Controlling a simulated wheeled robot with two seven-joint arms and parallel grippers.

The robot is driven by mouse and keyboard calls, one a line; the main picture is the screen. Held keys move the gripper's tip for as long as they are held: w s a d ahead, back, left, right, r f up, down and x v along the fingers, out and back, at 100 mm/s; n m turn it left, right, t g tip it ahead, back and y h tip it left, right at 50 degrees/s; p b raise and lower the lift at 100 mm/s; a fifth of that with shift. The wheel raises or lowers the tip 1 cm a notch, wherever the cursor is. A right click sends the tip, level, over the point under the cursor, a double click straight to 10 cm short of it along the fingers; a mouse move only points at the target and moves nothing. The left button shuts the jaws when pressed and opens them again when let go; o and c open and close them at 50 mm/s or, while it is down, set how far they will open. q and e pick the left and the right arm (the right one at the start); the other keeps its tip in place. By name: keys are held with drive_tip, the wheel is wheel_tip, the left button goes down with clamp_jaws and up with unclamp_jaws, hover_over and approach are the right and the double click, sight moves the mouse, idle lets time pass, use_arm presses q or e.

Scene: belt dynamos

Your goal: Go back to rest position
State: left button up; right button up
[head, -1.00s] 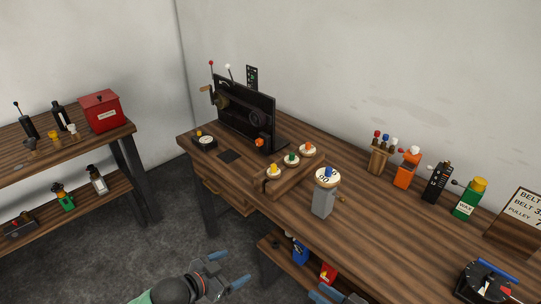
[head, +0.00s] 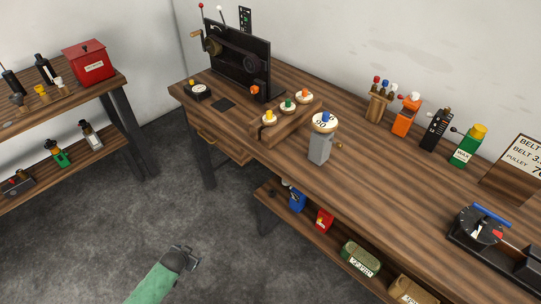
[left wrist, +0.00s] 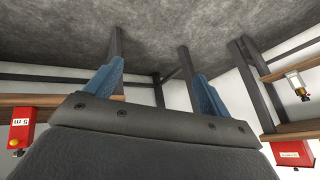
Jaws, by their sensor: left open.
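My left arm comes in at the bottom left of the head view, hanging low over the grey floor. Its dark wrist end shows there, but the blue fingers do not show clearly. In the left wrist view my left gripper (left wrist: 160,88) has its two blue fingers wide apart with nothing held between them. The fingers point toward table legs and the floor, touching nothing that I can see. My right gripper is not in the head view.
The workbench (head: 370,190) carries a black belt machine (head: 238,62), a grey post (head: 320,148) and several tools. A side shelf (head: 110,90) with a red box (head: 88,62) stands at the left. The floor (head: 220,230) between them is clear.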

use_arm(q)
drive_tip(key=s+d+f+n+g+b, duration=0.1)
drive_tip(key=s+f+b, duration=0.1)
drive_tip(key=s+f, duration=0.6)
drive_tip(key=s+d+f+n+g+b, duration=0.15)
drive_tip(key=s+f, duration=0.35)
drive_tip(key=f, duration=0.5)
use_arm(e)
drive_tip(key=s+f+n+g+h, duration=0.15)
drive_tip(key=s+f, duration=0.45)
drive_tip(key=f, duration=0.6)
use_arm(q)
drive_tip(key=s+d+f+g+b, duration=0.1)
drive_tip(key=s+d+f, duration=0.3)
drive_tip(key=s, duration=0.3)
drive_tip(key=s+d+f+n+g+b, duration=0.1)
drive_tip(key=s+d+f+b, duration=0.1)
drive_tip(key=s+d+f, duration=0.3)
drive_tip(key=s, duration=0.3)
drive_tip(key=shift+d+f+h, duration=0.25)
drive_tip(key=shift+d+h, duration=0.05)
drive_tip(key=shift+d, duration=0.1)
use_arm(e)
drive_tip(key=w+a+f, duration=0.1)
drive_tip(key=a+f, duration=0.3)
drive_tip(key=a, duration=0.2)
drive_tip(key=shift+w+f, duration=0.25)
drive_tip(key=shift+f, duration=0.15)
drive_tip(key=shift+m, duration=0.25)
